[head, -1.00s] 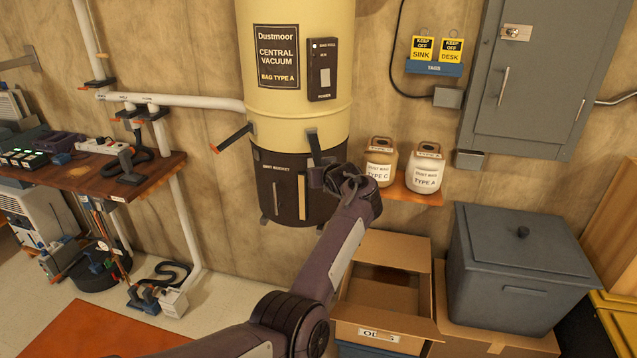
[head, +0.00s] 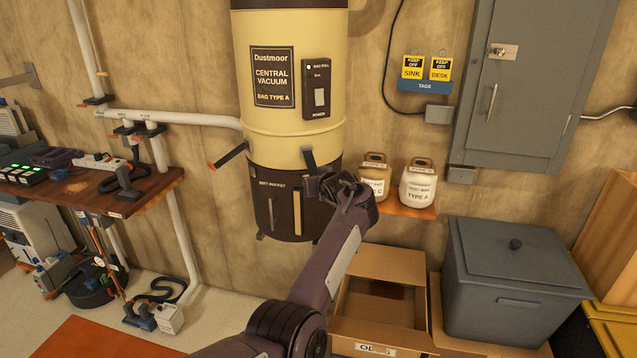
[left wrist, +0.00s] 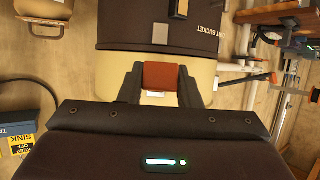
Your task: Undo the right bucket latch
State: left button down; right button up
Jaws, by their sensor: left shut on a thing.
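The right bucket latch is a dark grey lever (head: 309,160) on the seam between the cream vacuum body (head: 292,125) and the brown dirt bucket (head: 262,183). My left gripper (head: 322,186) is at its lower end. In the left wrist view, my left gripper (left wrist: 160,82) is shut on the latch's red grip (left wrist: 160,76), with a finger on either side. In the head view the gripper hides that grip. My right gripper is not in view.
A shelf (head: 408,210) with two jugs is just right of my left gripper. An open cardboard box (head: 400,262) and a grey lidded bin (head: 515,275) stand below. A wooden bench (head: 150,193) is at the left.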

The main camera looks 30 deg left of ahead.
pick_arm(q)
jog(key=c, duration=1.3)
grip_release()
jog(key=shift+w+a+r, duration=0.1)
jog(key=shift+w+r, duration=0.05)
jog(key=shift+r, duration=0.35)
jog(key=shift+o, duration=1.3)
jog(key=shift+f, duration=0.3)
jog(key=b+v, duration=0.2)
jog(key=v, duration=0.5)
jog(key=shift+s+d, duration=0.2)
jog(key=shift+s, duration=0.1)
